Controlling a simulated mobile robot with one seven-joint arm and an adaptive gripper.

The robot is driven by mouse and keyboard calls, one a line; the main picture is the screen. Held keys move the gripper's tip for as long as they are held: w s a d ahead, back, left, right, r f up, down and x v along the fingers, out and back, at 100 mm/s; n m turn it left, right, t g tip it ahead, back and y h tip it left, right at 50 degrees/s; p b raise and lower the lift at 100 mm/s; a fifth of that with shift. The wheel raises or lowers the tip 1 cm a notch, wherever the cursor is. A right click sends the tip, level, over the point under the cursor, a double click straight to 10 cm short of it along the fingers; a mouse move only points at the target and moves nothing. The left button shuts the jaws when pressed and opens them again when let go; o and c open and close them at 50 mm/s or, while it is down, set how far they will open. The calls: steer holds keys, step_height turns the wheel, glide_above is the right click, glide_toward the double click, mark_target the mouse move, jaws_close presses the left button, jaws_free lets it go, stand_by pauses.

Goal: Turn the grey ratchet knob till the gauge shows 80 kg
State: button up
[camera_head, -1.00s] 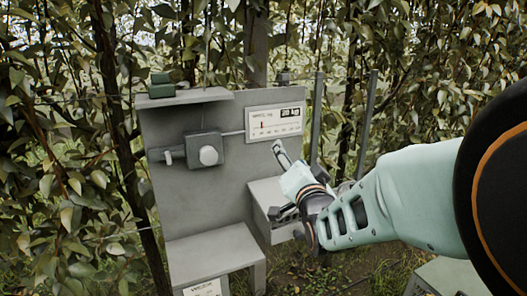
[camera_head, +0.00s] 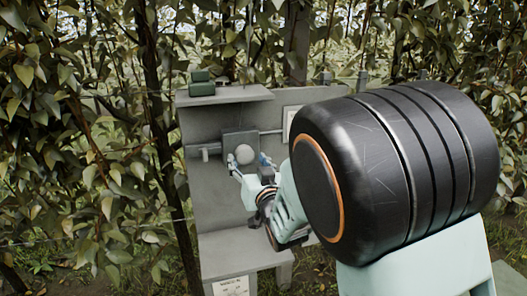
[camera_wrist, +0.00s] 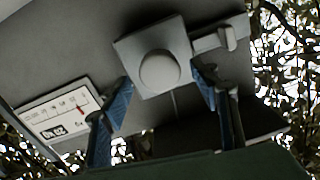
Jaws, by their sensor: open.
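The ratchet knob (camera_wrist: 160,70) is a pale grey round knob on a square grey housing, fixed to a grey upright panel. In the head view the knob (camera_head: 245,154) shows just beyond my fingertips. My gripper (camera_wrist: 163,90) is open, with one blue-padded finger on each side of the knob in the wrist view; whether they touch it I cannot tell. In the head view my gripper (camera_head: 248,162) is in front of the panel. The gauge (camera_wrist: 55,116) appears upside down in the wrist view, with a red needle nearer its low end; its digits are too blurred to read.
A small lever (camera_head: 207,151) sticks out left of the housing. A green block (camera_head: 201,83) stands on the panel's top shelf (camera_head: 225,95). A lower grey ledge (camera_head: 235,257) juts out below. Leaves and wires surround the panel. My arm hides most of the gauge in the head view.

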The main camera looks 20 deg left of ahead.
mark_target(246, 157)
steer(key=shift+p+x, duration=0.4)
steer(key=shift+x, duration=1.5)
steer(key=c, duration=1.2)
steer(key=shift+o, duration=0.2)
